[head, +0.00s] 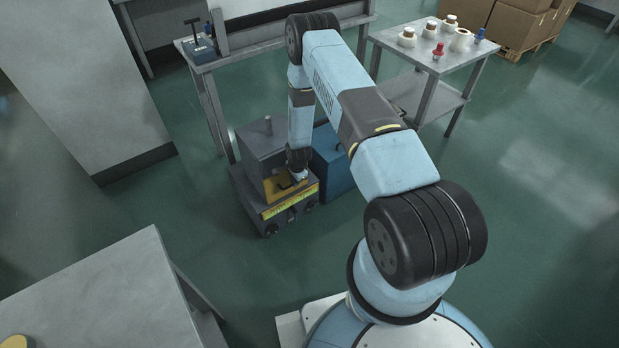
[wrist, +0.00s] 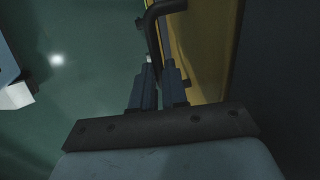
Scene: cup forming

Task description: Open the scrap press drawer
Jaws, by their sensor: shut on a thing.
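The scrap press (head: 262,140) is a dark grey machine on the floor, below the front of the back bench. Its yellow drawer (head: 272,192) shows low on its front, above a base with a yellow label strip. In the wrist view the yellow drawer front (wrist: 208,50) fills the right side, and a dark bar handle (wrist: 153,32) stands out from it. My gripper (wrist: 160,72) is shut on the handle, with one finger on each side. In the head view my gripper (head: 299,177) is at the drawer, partly hidden by my wrist. I cannot tell how far the drawer stands out.
A blue bin (head: 333,165) stands right beside the press. A bench (head: 255,45) is behind, and a side table (head: 440,60) holds several small parts. A grey table (head: 110,290) is at the front left. Green floor lies clear before the press.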

